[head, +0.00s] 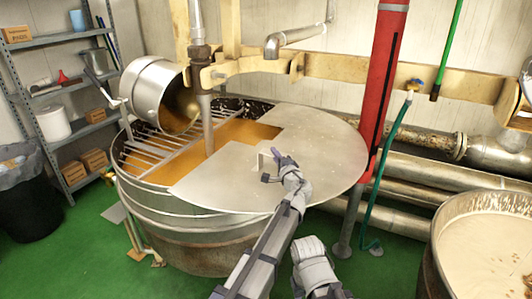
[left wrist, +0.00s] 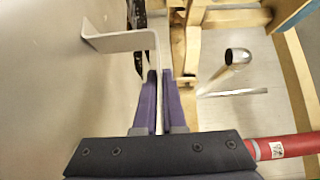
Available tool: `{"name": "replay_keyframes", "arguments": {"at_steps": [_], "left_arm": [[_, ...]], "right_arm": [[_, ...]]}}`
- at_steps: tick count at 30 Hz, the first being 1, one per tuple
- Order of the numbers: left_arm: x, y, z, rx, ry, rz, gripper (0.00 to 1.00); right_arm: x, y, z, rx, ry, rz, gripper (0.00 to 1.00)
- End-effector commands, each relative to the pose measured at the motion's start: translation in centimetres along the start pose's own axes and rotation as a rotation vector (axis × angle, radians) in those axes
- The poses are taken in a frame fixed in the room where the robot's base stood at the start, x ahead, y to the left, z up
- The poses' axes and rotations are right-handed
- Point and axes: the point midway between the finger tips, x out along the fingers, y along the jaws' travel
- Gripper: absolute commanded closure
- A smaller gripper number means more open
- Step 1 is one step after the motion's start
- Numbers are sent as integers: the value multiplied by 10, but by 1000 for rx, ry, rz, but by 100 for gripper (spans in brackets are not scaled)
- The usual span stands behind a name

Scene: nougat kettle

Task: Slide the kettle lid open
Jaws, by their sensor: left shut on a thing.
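The kettle (head: 200,222) is a big round metal vat with orange-brown contents. Its flat grey lid (head: 325,150) covers the right part and overhangs the right rim; the left part is uncovered. The lid carries an upright bracket handle (head: 262,160), which also shows in the left wrist view (left wrist: 122,42). My left gripper (head: 273,168) is at this handle. In the left wrist view its purple fingers (left wrist: 161,100) are shut on the handle's bent plate, with the lid (left wrist: 45,90) to the left. My right gripper is not in view.
A metal drum (head: 150,92) tips over the kettle's back left, above a bar grate (head: 150,155). A vertical pipe (head: 207,120) enters the opening. A red post (head: 384,80) stands behind the lid's right side. Another vat (head: 480,250) stands at right. Shelves (head: 62,92) stand left.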

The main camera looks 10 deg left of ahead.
Motion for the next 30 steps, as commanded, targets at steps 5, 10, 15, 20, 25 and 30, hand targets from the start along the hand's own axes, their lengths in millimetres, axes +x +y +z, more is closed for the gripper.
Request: {"name": "replay_keyframes", "arguments": {"at_steps": [5,10,15,20,25,30], "left_arm": [[-5,0,-4,-1,-1,1,100],[-5,0,-5,-1,-1,1,100],[-5,0,-5,-1,-1,1,100],[-4,0,-4,0,-2,0,81],[-4,0,-5,0,-1,0,62],[-4,0,-5,0,-1,0,62]], "right_arm": [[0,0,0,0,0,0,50],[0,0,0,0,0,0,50],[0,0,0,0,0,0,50],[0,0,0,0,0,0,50],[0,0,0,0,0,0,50],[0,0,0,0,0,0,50]]}}
